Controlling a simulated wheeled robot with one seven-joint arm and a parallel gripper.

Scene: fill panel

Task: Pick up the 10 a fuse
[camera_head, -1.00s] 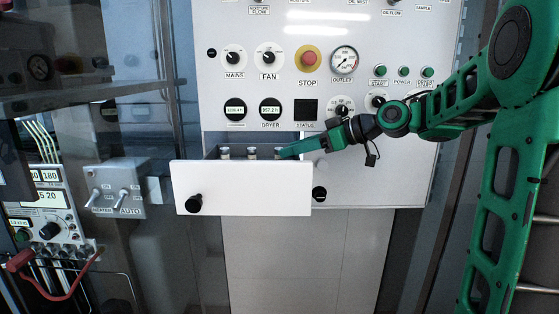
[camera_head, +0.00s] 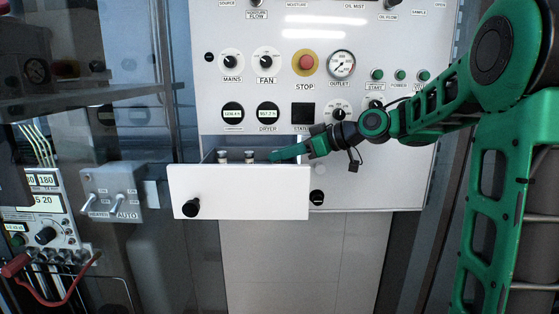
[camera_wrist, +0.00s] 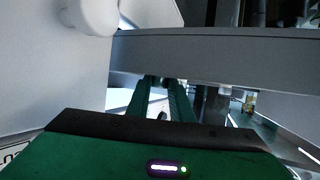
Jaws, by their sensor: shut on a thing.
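An open white drawer (camera_head: 240,192) sticks out of the panel. In the head view two small pale fuses, a left one (camera_head: 222,157) and a middle one (camera_head: 249,157), stand upright in it. My gripper (camera_head: 273,156) reaches into the drawer from the right, to the right of the middle fuse. It is shut on the right-hand fuse, which the fingers hide. I cannot read any rating. In the wrist view my gripper's fingers (camera_wrist: 163,83) point away beneath a grey bar, and what is between them is too dark to make out.
The panel (camera_head: 270,20) with knobs, gauges and a red stop button (camera_head: 305,63) rises behind the drawer. A black drawer knob (camera_head: 192,208) juts from its front. A switch box (camera_head: 112,192) stands at the left. The space below the drawer is clear.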

